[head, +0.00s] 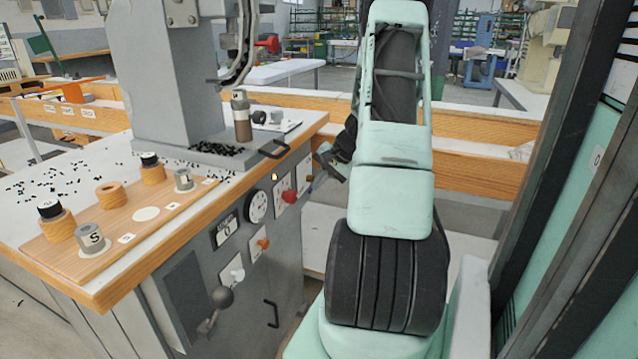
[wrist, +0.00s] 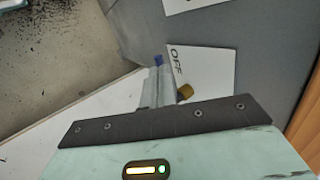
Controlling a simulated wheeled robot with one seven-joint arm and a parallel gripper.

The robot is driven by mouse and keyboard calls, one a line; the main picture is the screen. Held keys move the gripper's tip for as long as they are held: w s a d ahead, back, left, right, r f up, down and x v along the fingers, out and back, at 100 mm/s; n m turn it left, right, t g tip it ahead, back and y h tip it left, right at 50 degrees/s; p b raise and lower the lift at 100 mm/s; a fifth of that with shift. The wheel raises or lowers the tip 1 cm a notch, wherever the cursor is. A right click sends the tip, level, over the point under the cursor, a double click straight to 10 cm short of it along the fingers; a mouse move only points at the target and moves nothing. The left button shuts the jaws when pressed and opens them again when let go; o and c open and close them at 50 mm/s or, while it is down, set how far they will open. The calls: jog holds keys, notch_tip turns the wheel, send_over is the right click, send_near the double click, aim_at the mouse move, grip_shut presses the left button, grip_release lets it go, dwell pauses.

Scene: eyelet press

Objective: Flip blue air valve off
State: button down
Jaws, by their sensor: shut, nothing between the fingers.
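The blue air valve (wrist: 159,60) shows as a small blue piece just beyond my fingertips in the wrist view, beside a white plate (wrist: 210,72) marked OFF. A brass-coloured part (wrist: 185,91) shows just right of my fingers. My gripper (wrist: 157,72) is shut and empty, with its tips at or very near the blue piece; I cannot tell whether they touch. My fingers hide part of the valve, so its handle position is unclear. In the head view my gripper (head: 322,160) is at the right end of the grey press cabinet (head: 285,240), partly behind my arm.
The cabinet front carries a red knob (head: 288,196), an orange knob (head: 263,244), a dial (head: 256,206) and a black ball lever (head: 221,298). A wooden board (head: 125,220) with spools and weights lies on the table. A wooden rail (head: 465,160) runs behind my arm.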

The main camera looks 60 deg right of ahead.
jog(key=shift+a, duration=0.1)
jog(key=p+v, duration=0.3)
jog(key=v, duration=1.5)
jog(key=shift+r, duration=0.5)
jog(key=shift+w, duration=0.15)
